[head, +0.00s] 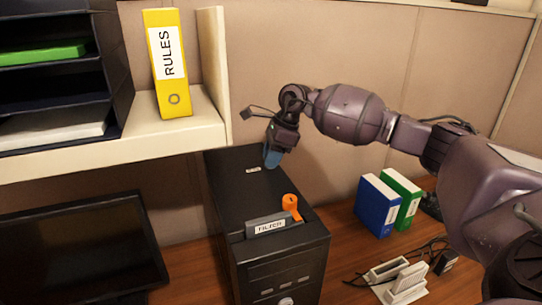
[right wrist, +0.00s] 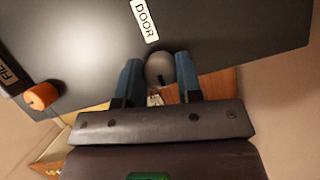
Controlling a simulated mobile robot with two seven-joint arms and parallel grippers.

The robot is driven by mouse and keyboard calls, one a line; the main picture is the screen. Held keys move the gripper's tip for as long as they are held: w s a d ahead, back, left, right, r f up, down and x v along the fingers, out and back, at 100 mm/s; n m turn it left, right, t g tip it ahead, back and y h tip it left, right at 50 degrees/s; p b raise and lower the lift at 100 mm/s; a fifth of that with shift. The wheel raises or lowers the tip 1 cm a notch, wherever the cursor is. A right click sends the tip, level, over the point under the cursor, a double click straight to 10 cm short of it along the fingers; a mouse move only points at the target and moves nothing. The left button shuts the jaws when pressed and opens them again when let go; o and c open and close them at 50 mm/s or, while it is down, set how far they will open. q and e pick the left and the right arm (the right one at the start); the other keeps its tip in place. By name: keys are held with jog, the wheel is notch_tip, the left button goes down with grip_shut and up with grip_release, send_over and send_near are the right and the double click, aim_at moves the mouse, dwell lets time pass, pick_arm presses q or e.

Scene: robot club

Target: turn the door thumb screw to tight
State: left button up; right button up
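The door thumb screw (right wrist: 160,69) is a round grey knob with a dark mark on its lower side in the right wrist view. It sits at the edge of the black case, beside the DOOR label (right wrist: 145,20). My right gripper (right wrist: 160,72) has its blue fingers on both sides of the knob, with no clear gap at either side. In the head view my right gripper (head: 272,157) is at the far end of the black computer case (head: 235,190) and hides the screw. My left gripper is not in view.
An orange knob (head: 291,204) and a FILTER-labelled part (head: 268,226) stand on the case's near end. Blue (head: 378,207) and green (head: 403,200) binders stand right of the case. A monitor (head: 80,255) is at lower left.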

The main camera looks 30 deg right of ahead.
jog(key=shift+c, duration=1.1)
